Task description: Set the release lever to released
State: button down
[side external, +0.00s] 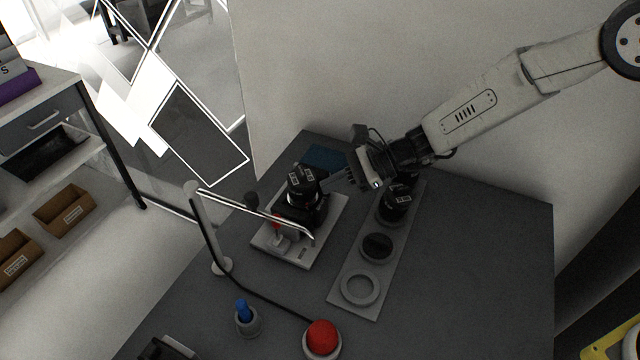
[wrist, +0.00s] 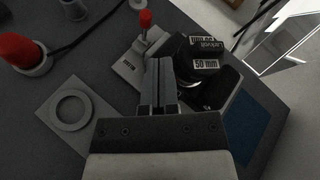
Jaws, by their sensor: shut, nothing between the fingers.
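The release lever has a red tip (side external: 277,222) and stands at the front of a light base plate (side external: 325,235). In the wrist view the red tip (wrist: 145,19) points up, beyond my fingertips. A black lens unit (side external: 303,185) sits in a dark mount on the same plate; its "50 mm" label faces the wrist view (wrist: 206,63). My gripper (side external: 338,183) is beside the lens unit on its right, its fingers closed with nothing between them. In the wrist view the closed fingers (wrist: 160,72) point toward the lever, apart from it. Whether the fingers touch the mount I cannot tell.
A grey holder strip (side external: 341,296) with round seats and black lenses lies right of the plate. A red button (side external: 322,337) and a blue-topped tool (side external: 243,311) stand in front. A bent metal rod (side external: 255,206) passes over the plate's front. A blue pad (side external: 326,157) lies behind.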

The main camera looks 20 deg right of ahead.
jog(key=shift+d+r, duration=1.75)
jog(key=shift+d, duration=0.1)
jog(key=shift+a, duration=0.1)
jog(key=a+n+h, duration=0.1)
jog(key=n+h, duration=0.1)
jog(key=n, duration=0.3)
jog(key=a+n+g+h, duration=0.1)
jog(key=n+h, duration=0.2)
jog(key=n, duration=0.3)
jog(key=a+r+n+g+h, duration=0.1)
jog(key=n+h, duration=0.2)
jog(key=n, duration=0.3)
jog(key=shift+a+r, duration=0.1)
jog(key=shift+a, duration=0.25)
